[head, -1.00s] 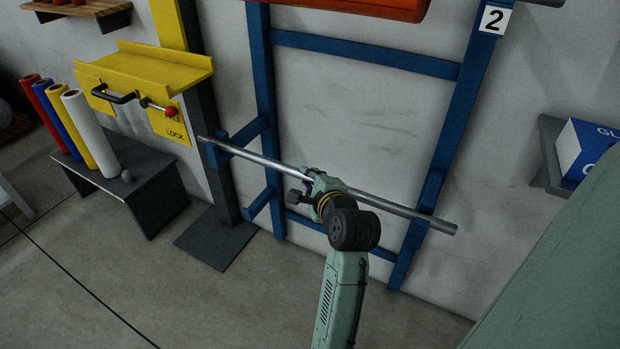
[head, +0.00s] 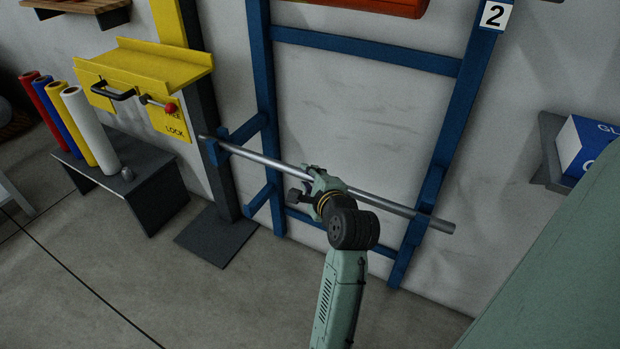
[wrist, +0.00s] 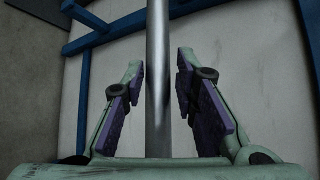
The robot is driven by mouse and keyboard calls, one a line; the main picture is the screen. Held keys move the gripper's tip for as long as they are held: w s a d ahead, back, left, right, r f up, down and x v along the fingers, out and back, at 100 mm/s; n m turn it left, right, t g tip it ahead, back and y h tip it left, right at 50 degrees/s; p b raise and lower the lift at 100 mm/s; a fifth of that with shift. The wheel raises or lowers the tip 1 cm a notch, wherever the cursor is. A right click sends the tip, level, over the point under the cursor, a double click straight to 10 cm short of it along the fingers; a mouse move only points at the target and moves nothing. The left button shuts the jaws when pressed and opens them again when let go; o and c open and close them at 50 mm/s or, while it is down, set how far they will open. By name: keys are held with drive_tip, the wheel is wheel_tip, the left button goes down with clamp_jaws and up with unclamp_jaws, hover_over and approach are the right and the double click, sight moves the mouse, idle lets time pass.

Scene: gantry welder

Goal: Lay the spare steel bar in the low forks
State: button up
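The steel bar (head: 270,161) is a long grey rod slanting across the front of the blue rack (head: 262,75). Its left part crosses the tip of a blue fork arm (head: 245,132), and its right part meets the blue arm at the right upright (head: 431,188). It appears to rest on both, though exact contact is too small to tell. My gripper (head: 318,184) is around the bar's middle. In the wrist view, the bar (wrist: 158,80) runs between the purple finger pads of my gripper (wrist: 160,95), with narrow gaps on both sides, so the fingers are open.
A yellow bracket (head: 150,68) with a black handle and red knob stands left of the rack. Coloured rolls (head: 92,130) lean on a dark bench (head: 150,180). A blue-white box (head: 582,148) sits on a wall shelf at right. Floor in front is clear.

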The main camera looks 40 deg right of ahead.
drive_tip(key=o, duration=0.3)
drive_tip(key=shift+f, duration=0.1)
drive_tip(key=shift+o, duration=0.2)
drive_tip(key=v, duration=1.2)
